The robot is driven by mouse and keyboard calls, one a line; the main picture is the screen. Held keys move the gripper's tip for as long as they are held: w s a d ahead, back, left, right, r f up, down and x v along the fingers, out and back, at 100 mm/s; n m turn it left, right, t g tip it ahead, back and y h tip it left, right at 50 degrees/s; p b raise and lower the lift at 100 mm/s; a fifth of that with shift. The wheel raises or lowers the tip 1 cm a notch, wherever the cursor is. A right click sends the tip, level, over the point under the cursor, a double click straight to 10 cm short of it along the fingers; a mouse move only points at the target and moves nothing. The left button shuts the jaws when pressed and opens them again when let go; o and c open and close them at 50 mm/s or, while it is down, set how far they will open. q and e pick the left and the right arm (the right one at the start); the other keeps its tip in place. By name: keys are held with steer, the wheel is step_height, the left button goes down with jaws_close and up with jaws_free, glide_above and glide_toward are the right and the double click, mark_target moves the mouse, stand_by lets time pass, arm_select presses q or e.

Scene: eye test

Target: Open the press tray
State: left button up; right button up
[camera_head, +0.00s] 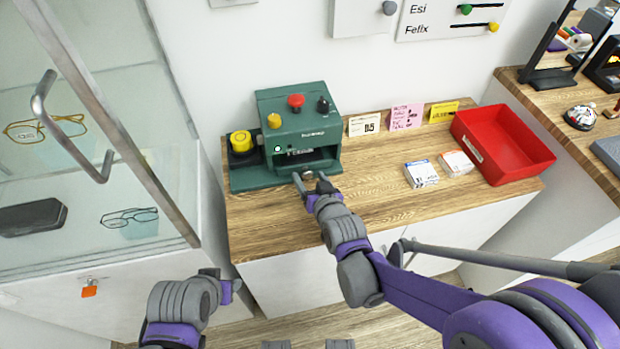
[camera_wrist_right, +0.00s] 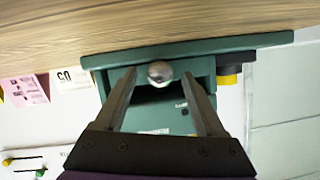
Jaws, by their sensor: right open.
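The green press (camera_head: 290,140) stands on the left part of the wooden counter, with red, yellow and black knobs on top and a dark slot low in its front. In the right wrist view the press (camera_wrist_right: 185,48) appears upside down. A round silver knob (camera_wrist_right: 160,72) shows at the slot's front; the tray itself is hard to make out. My right gripper (camera_head: 310,177) is open in front of the press, its fingers on either side of the knob in the wrist view; contact cannot be told. My left gripper (camera_head: 228,287) is low at the left, its jaws unclear.
A yellow button (camera_head: 240,141) sits left of the press. A red bin (camera_head: 520,158), two small boxes (camera_head: 421,174) and cards (camera_head: 405,117) are to the right. A glass display case (camera_head: 120,170) with eyeglasses borders the left. The counter's middle is clear.

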steer(key=shift+w, duration=0.15)
jaws_close()
stand_by(0.4)
stand_by(1.0)
